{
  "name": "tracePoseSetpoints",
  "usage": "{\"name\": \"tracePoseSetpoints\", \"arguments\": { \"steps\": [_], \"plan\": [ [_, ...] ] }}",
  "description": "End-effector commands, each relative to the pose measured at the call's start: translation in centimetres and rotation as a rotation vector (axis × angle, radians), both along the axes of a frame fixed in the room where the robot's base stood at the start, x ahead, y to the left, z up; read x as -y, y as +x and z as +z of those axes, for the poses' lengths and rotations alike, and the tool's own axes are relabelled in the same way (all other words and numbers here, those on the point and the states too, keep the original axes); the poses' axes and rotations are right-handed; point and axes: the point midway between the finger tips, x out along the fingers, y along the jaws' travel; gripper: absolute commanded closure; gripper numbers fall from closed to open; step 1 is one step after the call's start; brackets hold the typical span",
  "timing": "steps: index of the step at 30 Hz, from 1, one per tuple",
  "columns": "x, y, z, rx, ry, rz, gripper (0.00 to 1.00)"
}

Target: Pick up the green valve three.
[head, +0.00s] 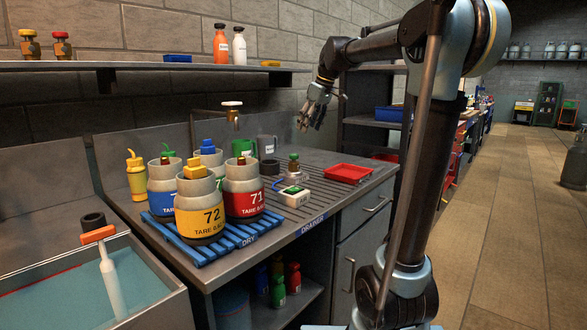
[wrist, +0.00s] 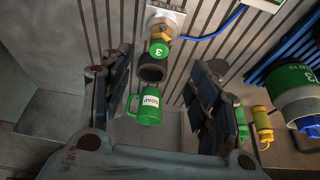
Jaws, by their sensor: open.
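The green valve three (wrist: 159,50), with a brass upper part and a "3" on its green part, shows in the wrist view between my finger tips. In the head view, a small green and brass valve (head: 293,163) stands at a small white block (head: 298,179) on the drainer; its number is too small to read there. My gripper (head: 312,116) is open and empty, in the air above and behind the drainer. In the wrist view its two fingers (wrist: 164,66) stand wide apart, with the valve below and apart from them.
A black ring (wrist: 152,69) and a green SOAP mug (wrist: 146,107) lie close to the valve. A white scale with a blue cable (head: 292,196) and a red tray (head: 348,173) are near. Several tare canisters stand on a blue rack (head: 205,247). A sink (head: 150,262) is left.

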Motion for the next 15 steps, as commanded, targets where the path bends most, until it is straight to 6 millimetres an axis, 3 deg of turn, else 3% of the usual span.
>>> {"name": "tracePoseSetpoints", "arguments": {
  "steps": [5,15],
  "plan": [
    [-0.8,0.8,-0.7,0.004,0.002,0.015,0.45],
    [-2.6,2.2,-6.2,0.003,0.002,0.014,0.45]
  ]
}}
